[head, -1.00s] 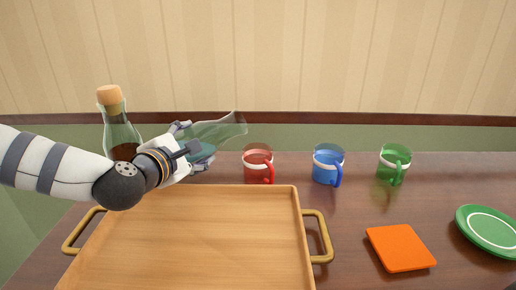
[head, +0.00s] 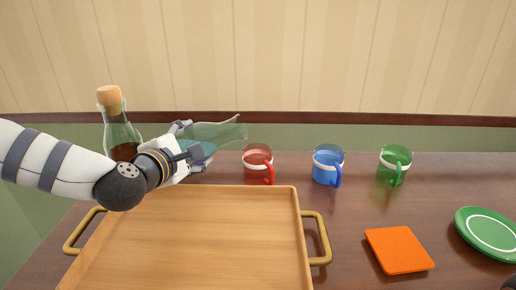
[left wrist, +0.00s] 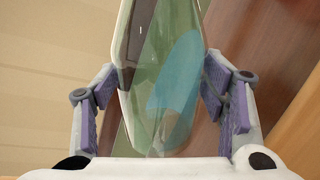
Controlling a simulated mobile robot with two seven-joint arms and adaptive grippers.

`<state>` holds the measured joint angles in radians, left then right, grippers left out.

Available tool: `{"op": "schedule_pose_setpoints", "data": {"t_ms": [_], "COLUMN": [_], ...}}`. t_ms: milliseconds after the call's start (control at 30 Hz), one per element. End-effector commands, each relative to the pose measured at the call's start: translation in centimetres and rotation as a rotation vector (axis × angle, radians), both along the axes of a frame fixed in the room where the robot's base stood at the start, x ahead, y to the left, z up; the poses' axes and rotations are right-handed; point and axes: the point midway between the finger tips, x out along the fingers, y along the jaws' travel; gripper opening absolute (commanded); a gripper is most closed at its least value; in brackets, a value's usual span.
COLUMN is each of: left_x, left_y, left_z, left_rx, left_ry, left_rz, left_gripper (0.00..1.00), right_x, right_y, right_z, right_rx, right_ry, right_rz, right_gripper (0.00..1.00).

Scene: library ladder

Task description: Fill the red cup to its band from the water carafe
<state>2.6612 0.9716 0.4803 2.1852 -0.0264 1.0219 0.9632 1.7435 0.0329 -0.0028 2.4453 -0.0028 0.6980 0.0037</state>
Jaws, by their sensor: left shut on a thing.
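The clear greenish carafe (head: 218,132) is tilted close to horizontal, its mouth pointing right, above and a little left of the red cup. The red cup (head: 257,165) stands upright on the table, with a white band and a red handle. My left gripper (head: 190,140) is shut around the carafe's body. In the left wrist view, my left gripper (left wrist: 165,100) has its fingers on both sides of the carafe (left wrist: 158,60), with bluish water inside. No stream is visible at the mouth. I cannot tell the water level in the cup.
A blue cup (head: 327,165) and a green cup (head: 394,163) stand to the right. A corked bottle (head: 117,125) is behind my left arm. A wooden tray (head: 200,240) with brass handles lies in front. An orange square (head: 399,249) and green plate (head: 490,232) lie at right.

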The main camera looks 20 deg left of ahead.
Motion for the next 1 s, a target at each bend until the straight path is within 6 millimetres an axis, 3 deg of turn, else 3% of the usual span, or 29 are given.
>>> {"op": "schedule_pose_setpoints", "data": {"t_ms": [1000], "left_x": [-0.4], "left_y": [0.7], "left_z": [1.0], "left_rx": [0.112], "left_ry": [0.013], "left_rz": [0.0], "left_gripper": [0.04], "right_x": [1.0], "right_y": [0.0], "right_z": [1.2], "right_rx": [0.0], "right_ry": [-0.033], "right_rz": [-0.001], "right_gripper": [0.4]}}
